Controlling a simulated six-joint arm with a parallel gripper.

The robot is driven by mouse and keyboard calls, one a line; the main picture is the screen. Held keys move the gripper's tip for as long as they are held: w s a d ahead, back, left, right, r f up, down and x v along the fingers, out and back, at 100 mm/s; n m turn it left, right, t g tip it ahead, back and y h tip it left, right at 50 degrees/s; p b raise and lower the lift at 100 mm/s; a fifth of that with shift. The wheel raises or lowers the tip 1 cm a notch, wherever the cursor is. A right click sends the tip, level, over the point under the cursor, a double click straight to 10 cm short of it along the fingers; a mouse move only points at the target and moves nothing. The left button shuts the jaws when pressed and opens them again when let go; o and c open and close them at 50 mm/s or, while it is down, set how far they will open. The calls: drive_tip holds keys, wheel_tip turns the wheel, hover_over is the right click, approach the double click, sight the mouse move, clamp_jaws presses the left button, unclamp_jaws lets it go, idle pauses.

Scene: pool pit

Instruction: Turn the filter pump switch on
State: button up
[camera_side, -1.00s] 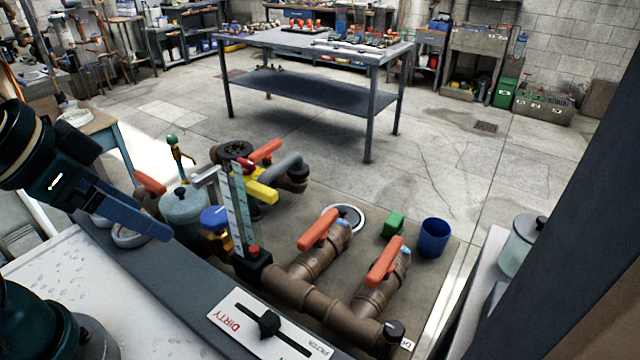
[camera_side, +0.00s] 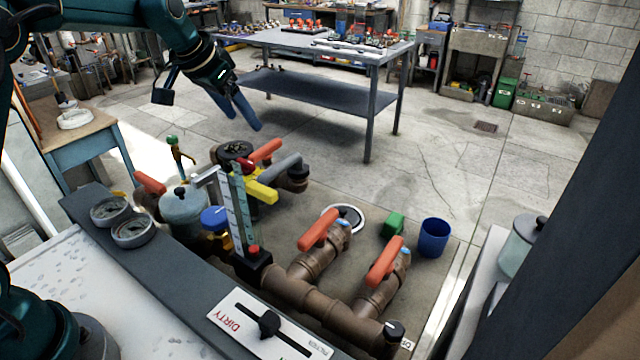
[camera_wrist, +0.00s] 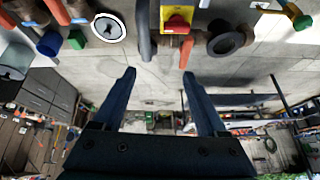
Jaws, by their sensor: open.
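A yellow box with a red knob, which looks like the pump switch, sits among the pipes left of centre in the side view (camera_side: 262,192). It also shows at the top of the wrist view (camera_wrist: 178,18), partly cut off by the frame edge. My gripper (camera_side: 242,120) hangs in the air behind and above the pipework, apart from the switch. In the wrist view its two blue fingers (camera_wrist: 159,75) are spread with nothing between them. I cannot read the switch's setting.
Orange valve handles (camera_side: 318,230) (camera_side: 384,261) stand on brown pipes. A grey handle (camera_side: 280,168) and an orange handle (camera_side: 265,151) are close to the switch. A blue cup (camera_side: 433,238) and green block (camera_side: 393,224) lie right. A steel table (camera_side: 320,45) stands behind.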

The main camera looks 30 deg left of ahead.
drive_tip(key=n+g, duration=0.1)
hover_over(245, 160)
drive_tip(key=s, duration=0.3)
drive_tip(key=f, duration=0.7)
drive_tip(key=shift+w+d, duration=0.1)
drive_tip(key=shift+w, duration=0.15)
drive_tip(key=shift+x, duration=2.4)
drive_tip(key=shift+s, duration=0.1)
drive_tip(key=c, duration=1.1)
